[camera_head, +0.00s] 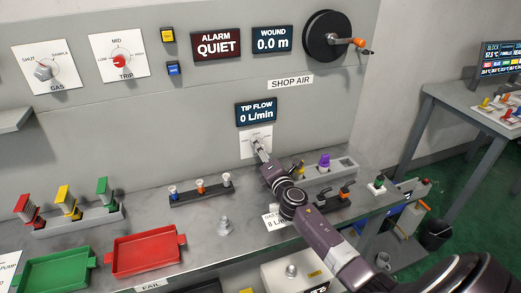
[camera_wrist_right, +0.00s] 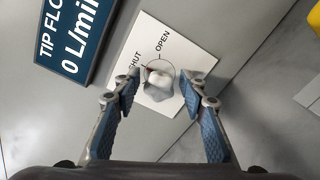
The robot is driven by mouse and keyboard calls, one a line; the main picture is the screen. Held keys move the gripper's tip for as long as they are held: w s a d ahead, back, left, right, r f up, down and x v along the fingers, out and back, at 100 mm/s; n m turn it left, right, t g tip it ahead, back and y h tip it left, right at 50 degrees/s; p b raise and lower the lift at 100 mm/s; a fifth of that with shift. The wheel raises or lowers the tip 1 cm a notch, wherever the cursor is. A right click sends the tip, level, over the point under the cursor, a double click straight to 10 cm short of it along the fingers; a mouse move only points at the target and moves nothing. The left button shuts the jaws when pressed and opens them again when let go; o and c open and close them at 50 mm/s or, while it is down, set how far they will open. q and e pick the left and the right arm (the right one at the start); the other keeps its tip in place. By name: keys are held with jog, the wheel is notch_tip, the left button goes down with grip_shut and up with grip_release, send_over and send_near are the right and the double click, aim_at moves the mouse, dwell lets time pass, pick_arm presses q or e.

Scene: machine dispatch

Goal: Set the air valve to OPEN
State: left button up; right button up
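The air valve is a grey knob (camera_wrist_right: 158,86) on a white plate (camera_wrist_right: 192,58) marked SHUT and OPEN, seen in the right wrist view. A small reddish mark shows at the knob's edge on the SHUT side; the exact setting is hard to read. The plate also shows in the head view (camera_head: 247,151), below the TIP FLOW display (camera_head: 256,112), which reads 0 L/min. My right gripper (camera_wrist_right: 161,88) is open, its two fingers on either side of the knob with visible gaps. In the head view my right gripper (camera_head: 260,147) partly covers the valve. My left gripper is not in view.
Below the valve, a grey holder (camera_head: 345,164) with coloured parts stands on the bench close to my right arm. A rack of small knobs (camera_head: 202,194) and a red tray (camera_head: 145,252) are further left.

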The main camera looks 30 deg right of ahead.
grip_shut()
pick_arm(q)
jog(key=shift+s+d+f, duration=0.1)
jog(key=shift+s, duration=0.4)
pick_arm(e)
jog(key=shift+m, duration=0.4)
jog(key=shift+f+m+b, duration=0.1)
jog(key=shift+m+b, duration=0.25)
jog(key=shift+m, duration=0.55)
jog(key=m, duration=0.2)
jog(key=shift+m, duration=0.3)
jog(key=m, duration=0.3)
jog(key=shift+m, duration=0.3)
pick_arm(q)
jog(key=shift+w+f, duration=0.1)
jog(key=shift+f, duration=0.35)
pick_arm(e)
jog(key=shift+m, duration=1.6)
jog(key=shift+f, duration=0.1)
